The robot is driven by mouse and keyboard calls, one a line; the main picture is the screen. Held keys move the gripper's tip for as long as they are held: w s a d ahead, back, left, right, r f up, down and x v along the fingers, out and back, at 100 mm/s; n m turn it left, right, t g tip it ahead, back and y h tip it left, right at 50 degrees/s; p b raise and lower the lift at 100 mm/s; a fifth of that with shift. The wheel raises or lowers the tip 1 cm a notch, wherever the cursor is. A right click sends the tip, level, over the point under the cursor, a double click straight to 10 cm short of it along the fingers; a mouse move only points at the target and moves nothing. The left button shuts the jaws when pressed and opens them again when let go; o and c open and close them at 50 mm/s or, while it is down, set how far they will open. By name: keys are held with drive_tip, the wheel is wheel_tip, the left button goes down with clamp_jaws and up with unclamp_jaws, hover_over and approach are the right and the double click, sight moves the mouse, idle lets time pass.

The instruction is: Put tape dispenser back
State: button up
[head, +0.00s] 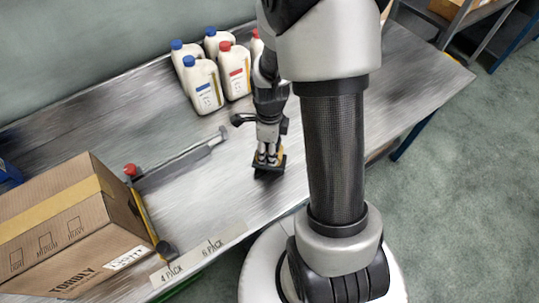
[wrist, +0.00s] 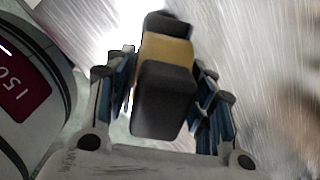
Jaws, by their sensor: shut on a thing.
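The tape dispenser (wrist: 165,98) is a black body with a band of tan tape, seen in the wrist view between the fingers of my gripper (wrist: 163,85). My gripper is shut on it. In the head view my gripper (head: 268,154) points down over the middle of the metal table (head: 225,185), near its front edge. The dispenser (head: 269,171) shows there as a dark shape with a bit of tan at the fingertips. I cannot tell whether its underside touches the table.
White bottles with blue and red caps (head: 203,86) stand behind my gripper. A cardboard box (head: 70,225) stands at the left, with a metal rail (head: 180,160) between. Labels "4 PACK" and "6 PACK" (head: 195,258) mark the front edge.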

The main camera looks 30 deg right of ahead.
drive_tip(key=shift+f+b, duration=0.5)
drive_tip(key=shift+f, duration=1.2)
drive_tip(key=shift+f, duration=0.2)
drive_tip(key=o, duration=1.1)
drive_tip(key=shift+r, duration=0.15)
